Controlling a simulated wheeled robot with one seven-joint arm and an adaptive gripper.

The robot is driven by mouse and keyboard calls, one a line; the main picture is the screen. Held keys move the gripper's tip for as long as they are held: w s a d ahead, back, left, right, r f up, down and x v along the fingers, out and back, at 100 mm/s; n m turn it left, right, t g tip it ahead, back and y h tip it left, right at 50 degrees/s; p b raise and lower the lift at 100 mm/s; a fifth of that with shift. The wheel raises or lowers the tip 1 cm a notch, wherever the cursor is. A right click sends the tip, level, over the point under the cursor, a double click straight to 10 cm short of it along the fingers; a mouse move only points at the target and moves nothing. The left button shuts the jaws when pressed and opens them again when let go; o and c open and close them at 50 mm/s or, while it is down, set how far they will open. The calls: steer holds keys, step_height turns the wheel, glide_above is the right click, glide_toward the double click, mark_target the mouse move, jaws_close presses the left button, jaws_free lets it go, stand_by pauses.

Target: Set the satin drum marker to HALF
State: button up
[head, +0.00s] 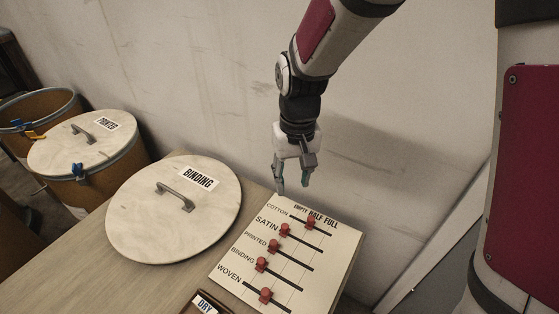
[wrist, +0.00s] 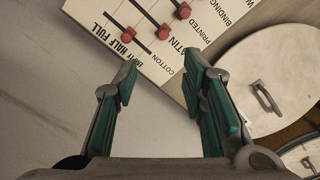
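The marker board (head: 333,262) lies tilted on the table, with rows COTTON, SATIN, PRINTED, BINDING and WOVEN and columns EMPTY, HALF, FULL. The red satin marker (head: 284,229) is at the EMPTY end of its slot; it also shows in the wrist view (wrist: 162,32). The cotton marker (head: 310,220) is near the middle of its slot. My gripper (head: 292,186) is above and behind the board's top edge, fingers pointing down. In the wrist view its two green-padded fingers (wrist: 163,66) are wide apart, with nothing between them.
The printed marker (head: 273,246) and binding marker (head: 261,264) sit near EMPTY; the woven marker (head: 265,295) is near HALF. A round BINDING lid (head: 150,225) is left of the board. A PRINTED drum (head: 70,152) stands farther left. The wall is close behind.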

steer(key=b, duration=0.1)
glide_above(285, 226)
step_height(285, 226, down, 5)
step_height(285, 226, down, 13)
steer(key=b, duration=0.5)
steer(key=shift+f+b, duration=0.15)
steer(key=shift+b, duration=0.25)
jaws_close()
